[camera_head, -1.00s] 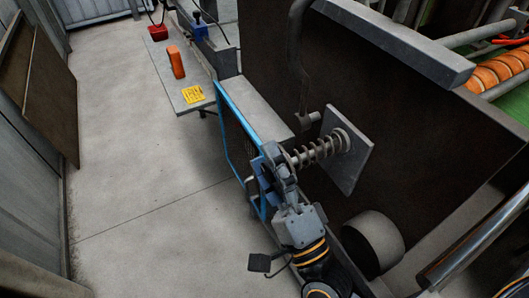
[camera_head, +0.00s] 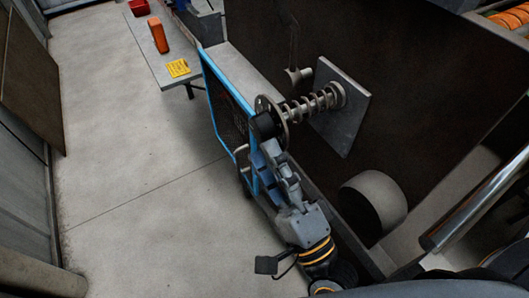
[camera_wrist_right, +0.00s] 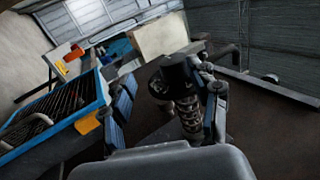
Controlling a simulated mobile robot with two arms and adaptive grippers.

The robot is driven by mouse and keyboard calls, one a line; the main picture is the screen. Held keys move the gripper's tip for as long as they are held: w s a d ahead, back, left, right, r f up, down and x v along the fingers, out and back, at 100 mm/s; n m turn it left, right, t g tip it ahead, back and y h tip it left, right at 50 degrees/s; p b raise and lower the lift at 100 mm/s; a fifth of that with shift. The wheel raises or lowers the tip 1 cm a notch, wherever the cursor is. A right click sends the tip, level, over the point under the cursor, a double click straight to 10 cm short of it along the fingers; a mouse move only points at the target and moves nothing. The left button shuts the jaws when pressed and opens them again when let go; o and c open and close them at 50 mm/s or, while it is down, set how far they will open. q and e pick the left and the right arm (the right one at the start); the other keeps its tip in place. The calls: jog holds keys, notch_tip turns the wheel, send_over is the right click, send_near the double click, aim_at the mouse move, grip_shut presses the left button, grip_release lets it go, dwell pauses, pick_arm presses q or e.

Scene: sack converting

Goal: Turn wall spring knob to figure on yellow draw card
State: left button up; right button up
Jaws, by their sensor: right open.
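The wall spring knob (camera_head: 266,126) is a dark round knob with a grey disc behind it. A coil spring (camera_head: 318,103) joins it to a grey square plate (camera_head: 343,112) on the dark wall. The yellow card (camera_head: 179,68) lies on the grey bench; its figure is too small to read. My right gripper (camera_head: 272,158) is open, just below and in front of the knob in the head view. In the right wrist view, the knob (camera_wrist_right: 172,78) shows between and beyond the two spread fingers, with the spring behind it. My left gripper is not in view.
A blue-framed mesh panel (camera_head: 222,100) stands close on the left of my right gripper. An orange object (camera_head: 158,35) and a red bin (camera_head: 138,7) are on the bench (camera_head: 150,60). A grey cylinder (camera_head: 374,200) sits below the plate. The floor at left is clear.

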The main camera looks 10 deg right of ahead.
jog(key=f+b, duration=0.1)
jog(key=s+f+b, duration=0.1)
jog(key=f, duration=0.1)
jog(key=s+f+b, duration=0.1)
jog(key=f+b, duration=0.1)
jog(key=shift+s+d, duration=0.25)
jog(key=shift+d, duration=0.15)
jog(key=shift+r, duration=0.1)
dwell(0.4)
